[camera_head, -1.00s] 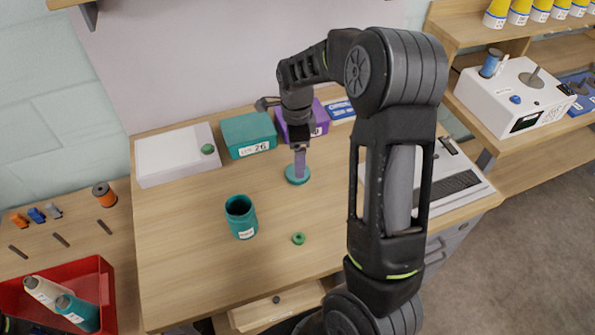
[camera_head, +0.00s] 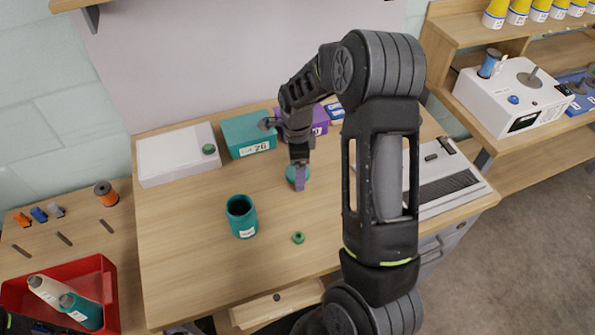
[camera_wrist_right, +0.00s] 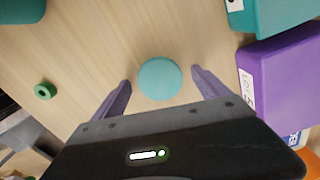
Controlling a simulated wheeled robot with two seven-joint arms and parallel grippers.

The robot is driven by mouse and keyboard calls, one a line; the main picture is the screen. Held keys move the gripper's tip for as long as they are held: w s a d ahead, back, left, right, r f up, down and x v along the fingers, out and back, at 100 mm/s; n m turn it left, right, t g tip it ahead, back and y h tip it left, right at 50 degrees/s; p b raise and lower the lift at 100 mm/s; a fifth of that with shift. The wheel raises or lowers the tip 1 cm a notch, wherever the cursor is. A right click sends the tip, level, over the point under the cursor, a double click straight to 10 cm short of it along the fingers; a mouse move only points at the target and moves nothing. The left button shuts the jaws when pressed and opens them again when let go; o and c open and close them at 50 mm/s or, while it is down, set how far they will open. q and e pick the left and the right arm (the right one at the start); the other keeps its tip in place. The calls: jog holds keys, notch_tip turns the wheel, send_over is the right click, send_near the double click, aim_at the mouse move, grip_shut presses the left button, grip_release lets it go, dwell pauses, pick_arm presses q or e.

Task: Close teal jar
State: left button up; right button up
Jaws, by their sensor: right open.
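The open teal jar (camera_head: 241,217) stands upright on the table with a white label on its front; part of it shows at the upper left corner of the right wrist view (camera_wrist_right: 20,9). A round teal lid (camera_head: 291,174) lies flat on the table to the right of and behind the jar. My right gripper (camera_head: 301,187) points down at the lid and partly hides it. In the right wrist view its purple fingers (camera_wrist_right: 160,77) are open, one on each side of the lid (camera_wrist_right: 160,78), with gaps showing.
A small green ring (camera_head: 298,238) lies right of the jar. A teal box (camera_head: 247,136), a purple box (camera_head: 320,121) and a white box (camera_head: 176,158) stand along the back. A red bin (camera_head: 104,290) with bottles is at lower left. Table around the jar is clear.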

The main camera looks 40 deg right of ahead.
jog(key=c, duration=1.4)
jog(key=shift+r, duration=0.15)
notch_tip(320, 180, up, 10)
jog(key=shift+f+b, duration=0.15)
jog(key=shift+b, duration=0.55)
